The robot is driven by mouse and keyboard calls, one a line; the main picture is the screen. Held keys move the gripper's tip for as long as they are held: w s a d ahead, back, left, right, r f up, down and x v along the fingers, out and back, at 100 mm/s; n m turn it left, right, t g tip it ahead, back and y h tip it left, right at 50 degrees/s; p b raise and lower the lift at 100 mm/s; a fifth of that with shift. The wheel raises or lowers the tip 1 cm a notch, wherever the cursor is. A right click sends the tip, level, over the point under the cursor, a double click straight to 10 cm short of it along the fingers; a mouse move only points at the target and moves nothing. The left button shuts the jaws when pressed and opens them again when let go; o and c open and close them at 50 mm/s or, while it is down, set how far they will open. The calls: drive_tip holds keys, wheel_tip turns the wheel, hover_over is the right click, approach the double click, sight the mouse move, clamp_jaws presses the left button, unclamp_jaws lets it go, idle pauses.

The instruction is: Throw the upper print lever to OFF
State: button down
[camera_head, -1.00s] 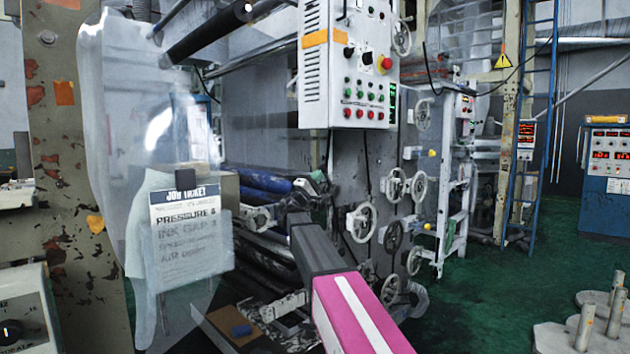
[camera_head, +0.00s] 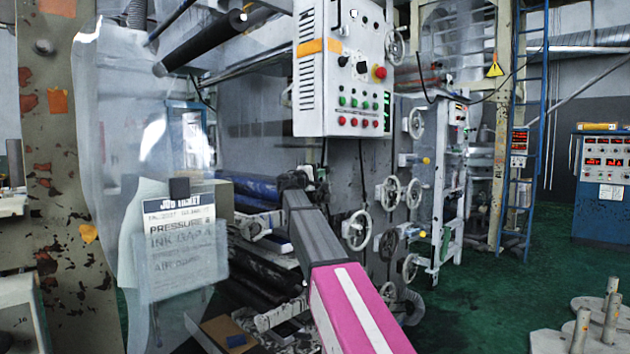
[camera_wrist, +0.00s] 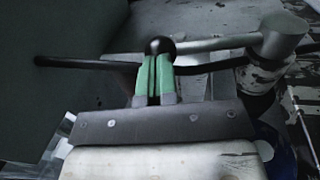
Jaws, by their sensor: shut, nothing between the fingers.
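In the wrist view my gripper (camera_wrist: 156,62) has its two green fingers together, with nothing held between them. A lever with a black ball knob (camera_wrist: 160,46) lies right at the fingertips; its pale rod runs right to a grey metal hub (camera_wrist: 280,35). I cannot tell whether the fingers touch the knob. A thin dark rod (camera_wrist: 90,63) with a rounded left end passes behind the fingers. In the head view my arm reaches into the press beside the rollers, and the gripper and lever cannot be made out there. No ON or OFF marking is readable.
In the head view a control box (camera_head: 311,85) hangs above my arm. Handwheels (camera_head: 357,230) stand close to its right. A clear plastic sheet and a job ticket (camera_head: 180,228) are on the left. Green floor (camera_head: 480,300) is open at right, with a pegged stand (camera_head: 580,335).

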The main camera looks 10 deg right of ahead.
drive_tip(key=w+d+g+y, duration=0.1)
drive_tip(key=w+d+r+y, duration=0.1)
drive_tip(key=w+d+g+y, duration=0.1)
drive_tip(key=d, duration=0.1)
drive_tip(key=shift+r+g+y, duration=0.3)
drive_tip(key=shift+r, duration=0.1)
drive_tip(key=shift+w+d+g+y, duration=0.35)
drive_tip(key=shift+d+g+y, duration=0.05)
drive_tip(key=shift+d+y, duration=0.1)
drive_tip(key=shift+w+d, duration=0.35)
drive_tip(key=shift+d, duration=0.25)
drive_tip(key=shift+w+d, duration=0.1)
drive_tip(key=r+v, duration=0.2)
drive_tip(key=v, duration=2.2)
drive_tip(key=shift+w+d, duration=0.15)
